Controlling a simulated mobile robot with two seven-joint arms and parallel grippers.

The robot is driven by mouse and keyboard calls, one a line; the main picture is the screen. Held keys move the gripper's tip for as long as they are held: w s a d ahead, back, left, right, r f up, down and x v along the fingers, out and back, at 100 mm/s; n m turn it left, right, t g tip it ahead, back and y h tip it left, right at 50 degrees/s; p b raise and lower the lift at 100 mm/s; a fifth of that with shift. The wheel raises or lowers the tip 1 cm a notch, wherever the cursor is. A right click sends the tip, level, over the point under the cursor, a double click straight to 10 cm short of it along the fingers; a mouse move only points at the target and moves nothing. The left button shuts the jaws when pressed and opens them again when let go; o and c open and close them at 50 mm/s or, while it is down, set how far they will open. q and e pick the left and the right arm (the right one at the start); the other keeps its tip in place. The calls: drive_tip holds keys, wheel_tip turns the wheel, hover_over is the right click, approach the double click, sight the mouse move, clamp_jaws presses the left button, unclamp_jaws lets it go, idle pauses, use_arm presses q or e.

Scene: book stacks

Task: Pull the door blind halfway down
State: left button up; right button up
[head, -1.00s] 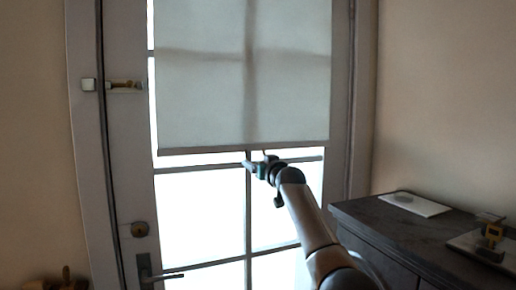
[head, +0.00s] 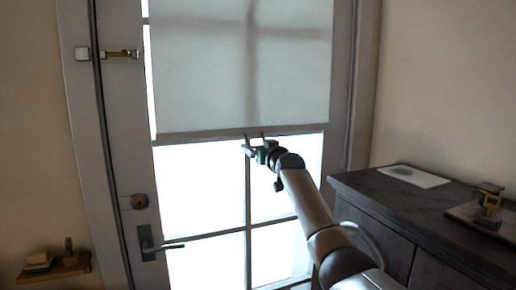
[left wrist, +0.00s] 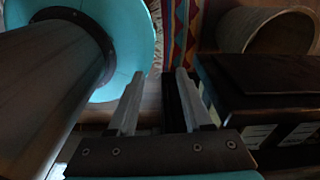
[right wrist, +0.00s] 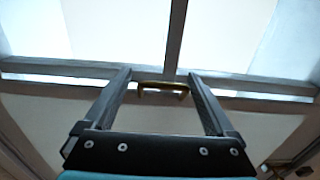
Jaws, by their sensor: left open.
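The pale door blind (head: 240,75) hangs over the upper part of the glazed door, its hem level above the bright lower panes. In the right wrist view the blind (right wrist: 60,120) fills the lower part. A small brass pull handle (right wrist: 163,86) shows between the spread fingertips of my right gripper (right wrist: 160,75). I cannot tell whether they touch it. My left gripper (left wrist: 155,75) is open and empty, away from the door.
The door has a lever handle (head: 150,245) and a latch (head: 122,54). A small wooden shelf (head: 55,270) is at lower left.

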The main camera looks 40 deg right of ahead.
drive_tip(key=shift+s+a, duration=0.1)
drive_tip(key=shift+a, duration=0.05)
drive_tip(key=v, duration=1.5)
drive_tip(key=shift+b, duration=0.4)
drive_tip(key=shift+r, duration=0.1)
idle(0.4)
